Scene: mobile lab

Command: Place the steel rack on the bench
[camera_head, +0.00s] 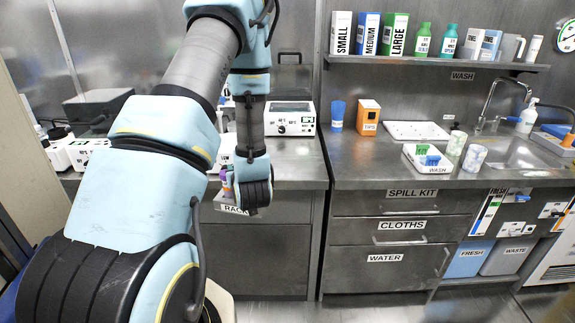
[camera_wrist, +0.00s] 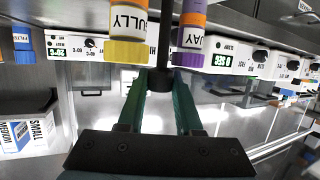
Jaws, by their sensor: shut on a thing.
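My gripper (camera_wrist: 159,88) has its green fingers closed around a dark upright post (camera_wrist: 160,45), which looks like the handle of the steel rack. Two labelled vials stand at either side of the post: one with a yellow cap (camera_wrist: 127,50) and one with a purple cap (camera_wrist: 190,58). The rest of the rack is cut off or hidden. In the head view my arm covers the fingers and most of the rack; small coloured vials (camera_head: 227,184) show beside my wrist. They are near the front edge of the left bench (camera_head: 296,168). I cannot tell whether the rack touches the bench.
White instruments (camera_head: 290,118) stand along the back. To the right are an orange box (camera_head: 368,117), a white tray (camera_head: 427,160), cups (camera_head: 473,157) and a sink (camera_head: 520,153). The bench front beside my wrist looks clear.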

